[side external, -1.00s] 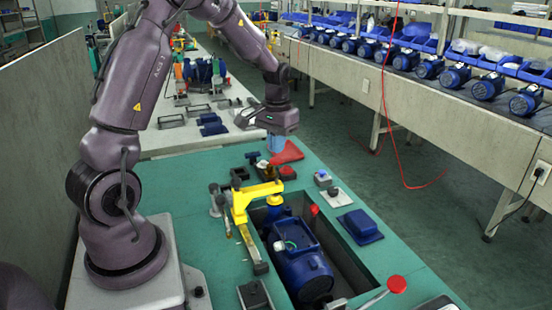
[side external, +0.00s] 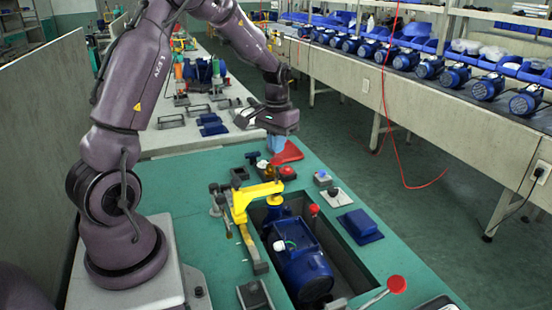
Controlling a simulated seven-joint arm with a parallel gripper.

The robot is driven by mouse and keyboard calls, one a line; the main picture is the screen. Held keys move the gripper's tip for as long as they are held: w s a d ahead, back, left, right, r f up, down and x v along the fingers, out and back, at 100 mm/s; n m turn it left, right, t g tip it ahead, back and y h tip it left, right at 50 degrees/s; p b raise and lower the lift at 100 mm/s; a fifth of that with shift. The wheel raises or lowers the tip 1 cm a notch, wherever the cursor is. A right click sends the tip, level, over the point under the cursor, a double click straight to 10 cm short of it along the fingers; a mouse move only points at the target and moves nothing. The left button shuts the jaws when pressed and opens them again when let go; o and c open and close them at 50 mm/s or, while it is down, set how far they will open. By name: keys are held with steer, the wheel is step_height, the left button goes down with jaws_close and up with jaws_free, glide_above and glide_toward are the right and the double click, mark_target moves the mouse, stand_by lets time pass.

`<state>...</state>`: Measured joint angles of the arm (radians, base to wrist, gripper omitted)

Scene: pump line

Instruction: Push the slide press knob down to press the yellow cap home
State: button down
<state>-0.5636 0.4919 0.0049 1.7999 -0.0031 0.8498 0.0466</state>
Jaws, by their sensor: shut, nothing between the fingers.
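The yellow slide press (side external: 240,202) stands at the left edge of the recess in the green bench, its arm reaching right over the recess. A small dark press knob (side external: 276,173) shows upright at the arm's right end. A yellow part, probably the cap (side external: 274,200), shows just below that end; whether it is seated I cannot tell. The blue pump motor (side external: 303,262) lies in the recess below. My gripper (side external: 275,151) points down with light-blue fingers, shut and empty, just above the knob. At this size I cannot tell whether the fingertips touch it.
A red tray-like piece (side external: 288,153) lies close behind my fingers. A red button (side external: 287,172) is right of the knob. A blue cover (side external: 360,226) lies right of the recess.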

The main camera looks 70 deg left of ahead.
mark_target(277, 160)
steer(key=shift+f, duration=0.1)
steer(key=shift+f, duration=1.6)
stand_by(0.5)
steer(key=shift+r, duration=3.15)
